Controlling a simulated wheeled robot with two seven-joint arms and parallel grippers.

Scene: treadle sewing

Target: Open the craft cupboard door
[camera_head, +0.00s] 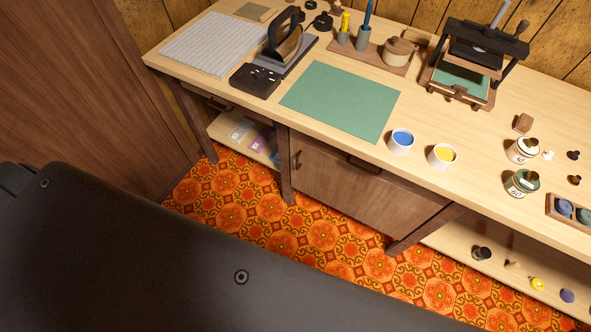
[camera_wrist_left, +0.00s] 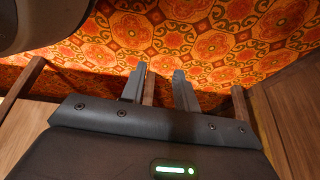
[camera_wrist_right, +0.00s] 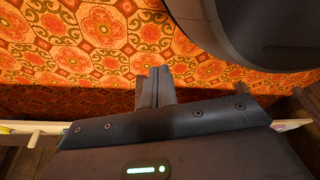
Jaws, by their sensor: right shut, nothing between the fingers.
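The craft cupboard door (camera_head: 345,193) is a brown wood panel under the bench in the head view. It looks closed, flush with its frame. Neither gripper shows in the head view. In the left wrist view my left gripper (camera_wrist_left: 166,80) has its fingers apart, with a wooden post (camera_wrist_left: 149,90) visible in the gap; I cannot tell how near the post is. In the right wrist view my right gripper (camera_wrist_right: 157,75) has its fingers together, empty, over the patterned floor.
The wooden bench (camera_head: 245,107) carries an iron (camera_head: 288,45), a green mat (camera_head: 342,100), blue (camera_head: 401,141) and yellow (camera_head: 442,155) pots, and a press (camera_head: 470,60). Bench legs (camera_head: 425,230) flank the cupboard. Orange patterned floor (camera_head: 320,235) is clear before it.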

